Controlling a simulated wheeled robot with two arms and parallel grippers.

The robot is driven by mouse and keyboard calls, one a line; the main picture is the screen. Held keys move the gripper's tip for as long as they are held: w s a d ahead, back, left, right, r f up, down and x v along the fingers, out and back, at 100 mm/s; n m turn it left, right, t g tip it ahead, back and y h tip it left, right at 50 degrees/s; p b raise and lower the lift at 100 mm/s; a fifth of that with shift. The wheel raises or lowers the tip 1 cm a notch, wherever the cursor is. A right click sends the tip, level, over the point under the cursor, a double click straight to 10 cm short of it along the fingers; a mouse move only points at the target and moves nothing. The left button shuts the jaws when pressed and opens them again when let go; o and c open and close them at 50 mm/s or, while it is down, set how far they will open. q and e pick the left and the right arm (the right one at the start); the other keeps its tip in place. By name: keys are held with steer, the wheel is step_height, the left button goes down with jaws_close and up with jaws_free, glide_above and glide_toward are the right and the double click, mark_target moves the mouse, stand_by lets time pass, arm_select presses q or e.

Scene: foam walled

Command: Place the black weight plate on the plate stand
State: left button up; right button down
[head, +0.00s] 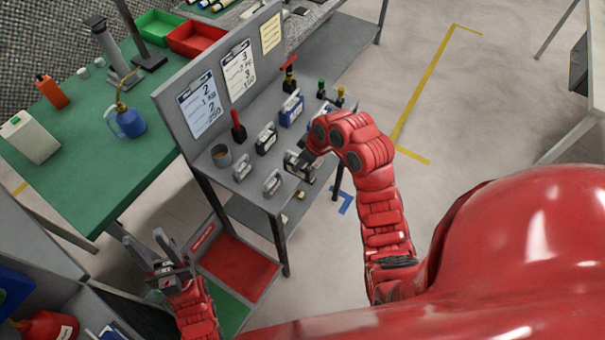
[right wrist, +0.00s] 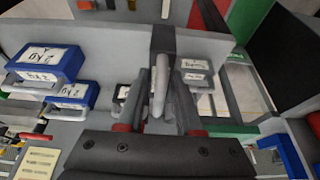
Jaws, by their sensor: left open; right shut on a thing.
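My right gripper (head: 308,157) is shut over the cart's grey top on a dark labelled block (head: 304,173), seemingly the black weight plate. In the right wrist view, a pale grey handle (right wrist: 160,88) stands between the fingers. The hand hides much of the block, and I cannot tell whether it touches the cart top. Another black handled block (head: 265,140) stands to its left. I cannot surely pick out the plate stand. My left gripper (head: 165,266) is open and empty, low at the left beside the cart.
The grey cart (head: 238,198) has a back panel with paper sheets (head: 198,104). Blue blocks (head: 291,109), small grey blocks (head: 271,182), a tin (head: 221,155) and a red-handled tool (head: 238,130) crowd its top. A green table (head: 85,170) stands to the left. Floor at right is clear.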

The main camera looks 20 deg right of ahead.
steer(key=w+f+p, duration=0.1)
steer(key=w, duration=0.1)
steer(key=w+d+f+p, duration=0.1)
steer(key=w, duration=0.2)
steer(key=w+f+p, duration=0.1)
steer(key=w, duration=0.2)
steer(key=shift+d+f, duration=0.2)
steer(key=shift+f, duration=0.35)
steer(key=shift+f, duration=0.15)
steer(key=c, duration=0.6)
jaws_free()
steer(key=shift+o, duration=0.2)
